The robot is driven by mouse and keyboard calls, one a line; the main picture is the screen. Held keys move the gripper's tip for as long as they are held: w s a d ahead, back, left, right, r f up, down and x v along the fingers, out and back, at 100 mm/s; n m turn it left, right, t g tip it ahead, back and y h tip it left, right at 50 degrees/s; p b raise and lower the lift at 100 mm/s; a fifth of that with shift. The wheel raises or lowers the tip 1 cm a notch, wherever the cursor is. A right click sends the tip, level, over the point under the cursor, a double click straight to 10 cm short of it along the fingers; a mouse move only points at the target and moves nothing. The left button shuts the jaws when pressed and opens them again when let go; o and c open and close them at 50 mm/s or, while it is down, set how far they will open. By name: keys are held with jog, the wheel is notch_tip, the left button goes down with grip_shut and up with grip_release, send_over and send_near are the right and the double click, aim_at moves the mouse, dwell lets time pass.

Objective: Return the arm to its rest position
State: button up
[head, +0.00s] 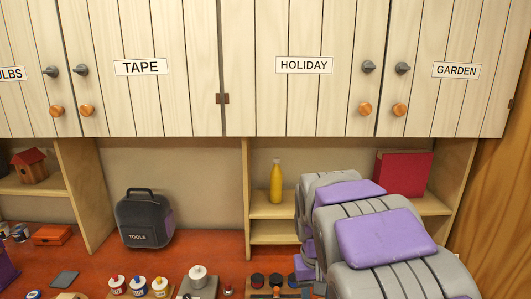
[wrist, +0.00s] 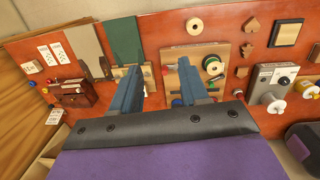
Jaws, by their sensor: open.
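My arm (head: 385,235), grey with purple pads, rises at the lower right of the head view, in front of the shelves and bench. My gripper (wrist: 160,75) shows in the wrist view with its two blue-grey fingers spread apart. Nothing is held between the fingers. They hang over the red-orange bench (wrist: 222,28), with boards and small parts beyond them. In the head view the arm hides the fingertips, and I cannot make them out there.
Pale cupboards labelled TAPE (head: 141,67), HOLIDAY (head: 304,65) and GARDEN (head: 456,70) hang above. A dark tool bag (head: 146,219) stands on the bench. A yellow bottle (head: 276,182) and red box (head: 404,174) are on shelves near my arm. Several spools crowd the bench front.

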jog(key=s+d+f+b, duration=0.1)
jog(key=s+f, duration=0.2)
jog(key=s, duration=1.1)
jog(key=s+d+f+g+b, duration=0.1)
jog(key=s+f, duration=0.2)
jog(key=s, duration=1.2)
jog(key=shift+d+y+b, duration=0.2)
jog(key=shift+y+b, duration=0.15)
jog(key=shift+y, duration=0.05)
